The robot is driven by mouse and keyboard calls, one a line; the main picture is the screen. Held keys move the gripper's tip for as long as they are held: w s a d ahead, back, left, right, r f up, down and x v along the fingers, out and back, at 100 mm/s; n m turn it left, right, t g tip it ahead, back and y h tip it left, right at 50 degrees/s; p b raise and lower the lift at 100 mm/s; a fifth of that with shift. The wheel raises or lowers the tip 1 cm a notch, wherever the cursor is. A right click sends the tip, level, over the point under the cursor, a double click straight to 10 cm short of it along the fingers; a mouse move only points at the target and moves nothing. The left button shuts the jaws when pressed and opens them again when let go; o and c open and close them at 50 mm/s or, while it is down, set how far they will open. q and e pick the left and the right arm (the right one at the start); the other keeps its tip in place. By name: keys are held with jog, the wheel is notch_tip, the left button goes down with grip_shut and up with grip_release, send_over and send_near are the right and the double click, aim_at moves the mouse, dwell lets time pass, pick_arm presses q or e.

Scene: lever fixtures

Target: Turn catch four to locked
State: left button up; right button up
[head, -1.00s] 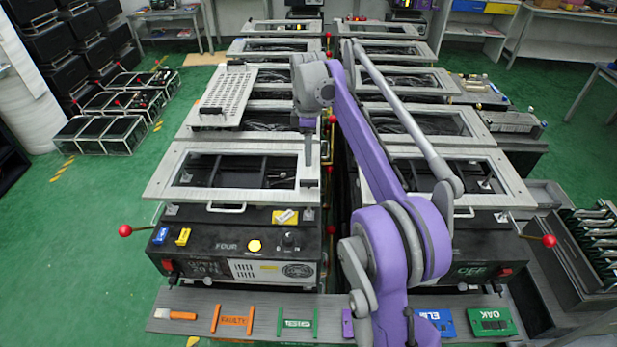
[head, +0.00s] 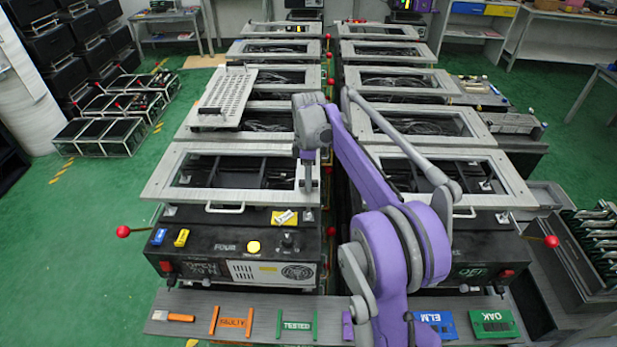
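The fixture marked FOUR (head: 226,246) is a black box with a grey framed top (head: 160,186) at the near left. A lever with a red ball (head: 123,231) sticks out to its left side. Another red ball (head: 331,231) shows at its right side, in the gap between the rows. I cannot tell from here which part is the catch. My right gripper (head: 308,185) points down over the right rail of the frame, near the gap. Its fingers show edge-on, so their opening is hidden. My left gripper is out of view.
A second row of fixtures stands right of the narrow gap, its nearest lever with a red ball (head: 551,241). A perforated plate (head: 226,98) lies on the fixture behind. A front shelf (head: 250,303) holds tags. Green floor (head: 70,230) is open at left.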

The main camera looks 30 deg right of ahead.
grip_shut()
jog(key=shift+m, duration=0.3)
jog(key=m+p, duration=0.1)
jog(key=m, duration=0.4)
jog(key=shift+m, duration=0.3)
jog(key=m, duration=1.1)
jog(key=shift+m, duration=0.3)
